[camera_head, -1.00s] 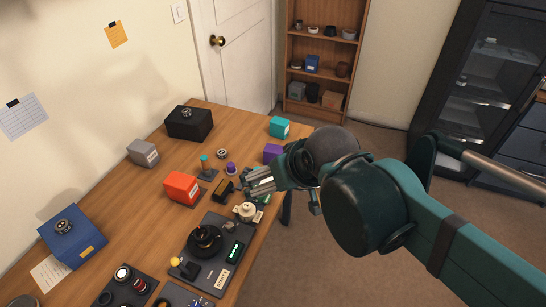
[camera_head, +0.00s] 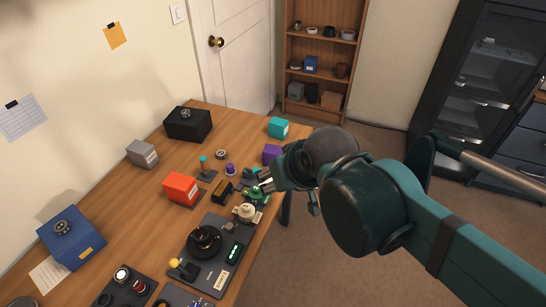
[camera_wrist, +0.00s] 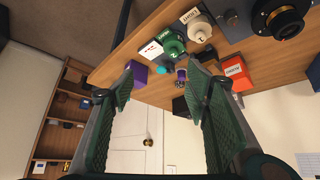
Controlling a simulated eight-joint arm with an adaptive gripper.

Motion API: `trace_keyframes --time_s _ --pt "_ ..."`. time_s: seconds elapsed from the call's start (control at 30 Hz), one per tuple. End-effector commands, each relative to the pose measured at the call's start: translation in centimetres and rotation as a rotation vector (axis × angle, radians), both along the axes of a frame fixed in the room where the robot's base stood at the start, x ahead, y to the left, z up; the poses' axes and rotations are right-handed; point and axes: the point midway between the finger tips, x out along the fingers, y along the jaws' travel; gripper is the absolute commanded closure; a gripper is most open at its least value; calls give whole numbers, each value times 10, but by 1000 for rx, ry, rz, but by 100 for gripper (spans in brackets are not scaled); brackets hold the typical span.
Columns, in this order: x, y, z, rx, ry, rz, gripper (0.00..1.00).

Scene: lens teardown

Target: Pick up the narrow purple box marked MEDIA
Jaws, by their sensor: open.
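The purple box (camera_head: 271,152) stands near the right edge of the wooden table, partly hidden by my arm in the head view. In the wrist view the purple box (camera_wrist: 136,72) is at the table edge, close to the tip of the left finger. Its marking is not readable. My gripper (camera_head: 266,186) is over the table's right edge, nearer the camera than the box. In the wrist view my gripper (camera_wrist: 164,88) has its two green-padded fingers wide apart, with nothing between them.
A green-and-white item (camera_wrist: 173,45) and a cream round piece (camera_head: 247,212) stand near the gripper. A teal box (camera_head: 278,127) is behind the purple box. A red-orange box (camera_head: 182,188) and a black lens (camera_head: 204,240) are on the table (camera_head: 140,215). A bookcase (camera_head: 318,60) stands behind.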

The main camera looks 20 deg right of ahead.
Motion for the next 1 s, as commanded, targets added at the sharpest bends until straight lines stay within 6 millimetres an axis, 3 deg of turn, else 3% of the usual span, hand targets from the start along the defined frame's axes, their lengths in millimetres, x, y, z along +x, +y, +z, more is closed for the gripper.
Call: trace_keyframes --time_s 0.47,1.0 --pt "4 -1 3 -9 9 11 52" --pt "48 -11 22 -98 114 134 52"
